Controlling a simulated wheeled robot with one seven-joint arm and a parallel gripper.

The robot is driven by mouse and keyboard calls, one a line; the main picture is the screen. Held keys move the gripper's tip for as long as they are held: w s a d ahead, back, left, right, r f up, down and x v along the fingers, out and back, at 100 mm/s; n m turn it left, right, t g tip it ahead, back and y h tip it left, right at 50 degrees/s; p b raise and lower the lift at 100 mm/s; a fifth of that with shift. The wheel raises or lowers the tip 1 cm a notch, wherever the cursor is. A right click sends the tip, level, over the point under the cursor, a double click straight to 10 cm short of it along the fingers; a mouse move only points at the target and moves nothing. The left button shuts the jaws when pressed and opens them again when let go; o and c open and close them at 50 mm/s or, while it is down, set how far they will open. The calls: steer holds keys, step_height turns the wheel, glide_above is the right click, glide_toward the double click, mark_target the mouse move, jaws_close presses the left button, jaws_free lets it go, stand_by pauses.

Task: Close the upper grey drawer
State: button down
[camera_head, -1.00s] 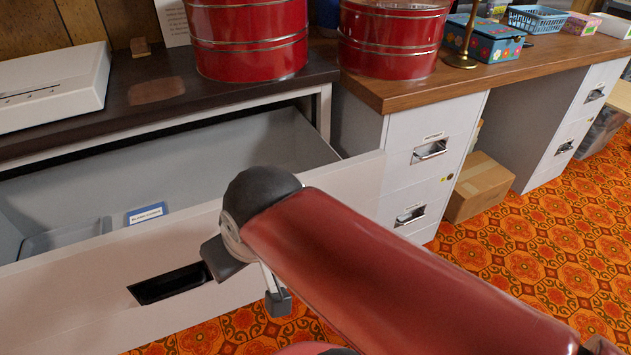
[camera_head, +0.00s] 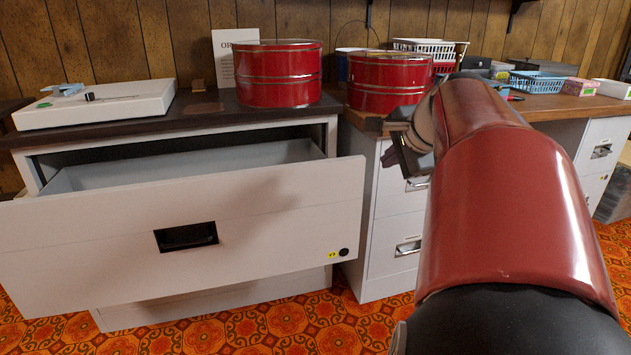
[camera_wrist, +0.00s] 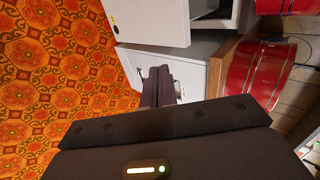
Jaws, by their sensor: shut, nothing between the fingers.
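The upper grey drawer (camera_head: 280,215) is pulled well out of its cabinet, with its pale front facing me. Its black recessed handle (camera_head: 187,237) is near the middle of the front, and a small yellow label and round lock sit near the right end. The inside shows only as a strip above the front. My gripper (camera_wrist: 157,85) is shut and empty. In the head view it is right of the drawer front, apart from it, before the narrower white cabinet, partly hidden by my wrist. In the wrist view the drawer front (camera_wrist: 150,18) lies beyond the fingertips.
Two red tins (camera_head: 279,75) (camera_head: 388,85) and a white device (camera_head: 95,103) stand on the tops. The narrower white drawer cabinet (camera_head: 385,225) stands right of the open drawer, close behind my gripper. Patterned orange carpet (camera_head: 290,328) is clear in front.

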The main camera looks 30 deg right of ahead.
steer(key=b, duration=0.2)
glide_toward(361, 170)
steer(key=x, duration=0.5)
steer(key=shift+s+a+f, duration=0.1)
steer(key=shift+s+f, duration=0.1)
steer(key=shift+f, duration=0.2)
steer(key=shift+w, duration=0.55)
steer(key=shift+p, duration=0.3)
